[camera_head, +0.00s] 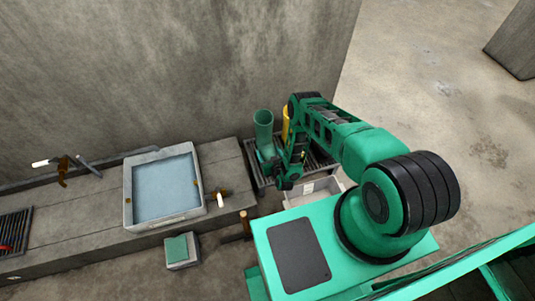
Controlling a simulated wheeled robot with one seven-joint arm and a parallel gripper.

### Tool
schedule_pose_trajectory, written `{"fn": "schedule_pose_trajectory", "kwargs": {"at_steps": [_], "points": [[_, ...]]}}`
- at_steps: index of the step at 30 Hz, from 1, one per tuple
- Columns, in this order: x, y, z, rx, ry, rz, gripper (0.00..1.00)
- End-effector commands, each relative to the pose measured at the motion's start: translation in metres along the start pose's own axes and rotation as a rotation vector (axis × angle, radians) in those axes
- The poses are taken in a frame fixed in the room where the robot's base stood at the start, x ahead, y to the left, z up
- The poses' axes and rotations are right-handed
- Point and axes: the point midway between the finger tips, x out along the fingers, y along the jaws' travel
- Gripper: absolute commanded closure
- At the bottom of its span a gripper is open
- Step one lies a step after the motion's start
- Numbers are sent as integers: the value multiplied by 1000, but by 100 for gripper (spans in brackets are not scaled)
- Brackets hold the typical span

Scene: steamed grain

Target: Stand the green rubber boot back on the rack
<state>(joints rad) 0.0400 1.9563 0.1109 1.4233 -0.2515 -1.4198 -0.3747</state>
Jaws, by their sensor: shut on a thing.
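The green rubber boot (264,132) stands roughly upright at the left end of the dark slatted rack (321,160), against the wall side. My gripper (279,165) is low at the right side of the boot and shut on it. My wrist and forearm hide part of the rack, and the boot's foot is partly hidden, so I cannot tell whether its sole touches the slats. A yellow boot (286,117) stands behind my arm, just right of the green one, its lower part hidden.
A pale bin (327,187) is in front of the rack, partly behind my arm. A stone basin of water (130,205) sits on the ledge (232,170) to the left, with a small green-topped block (178,251) below. The concrete wall (180,70) rises behind. Open floor lies right.

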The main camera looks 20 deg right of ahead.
Motion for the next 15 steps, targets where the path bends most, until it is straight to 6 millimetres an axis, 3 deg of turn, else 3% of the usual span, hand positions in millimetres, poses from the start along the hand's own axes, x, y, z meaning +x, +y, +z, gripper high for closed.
{"fn": "schedule_pose_trajectory", "kwargs": {"at_steps": [8,9,11,15], "points": [[2,0,3,0,2,0,77],[2,0,4,0,2,0,24],[2,0,3,0,2,0,9],[2,0,4,0,1,0,6]]}}
